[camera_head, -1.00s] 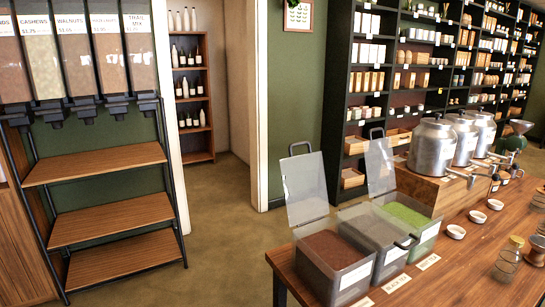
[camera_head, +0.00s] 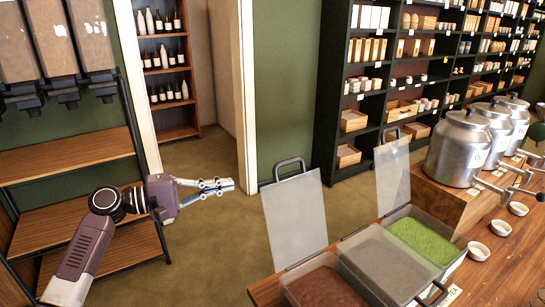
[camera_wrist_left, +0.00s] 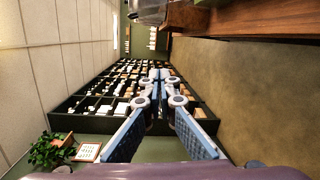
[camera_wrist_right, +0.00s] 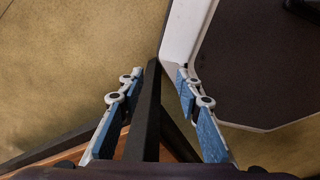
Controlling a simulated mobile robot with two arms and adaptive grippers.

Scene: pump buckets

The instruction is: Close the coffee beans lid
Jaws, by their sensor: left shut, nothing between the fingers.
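Three clear bins stand in a row on the wooden table. The left bin (camera_head: 322,288) holds brown contents, and its clear lid (camera_head: 296,215) stands upright with a dark handle on top. The middle bin (camera_head: 385,262) is covered by a flat lid with a handle at its front. The right bin (camera_head: 418,240) holds green contents, and its lid (camera_head: 393,175) stands upright. I cannot read which one is coffee beans. My left gripper (camera_head: 231,185) is shut and empty, left of the upright left lid and apart from it. My right gripper (camera_wrist_right: 157,78) shows only in its wrist view, open and empty.
The wooden table (camera_head: 264,292) runs to the right, with metal canisters (camera_head: 459,148) on a wooden block and small white bowls (camera_head: 480,251). A shelf rack (camera_head: 70,160) stands at the left. Open floor (camera_head: 215,240) lies between the rack and table.

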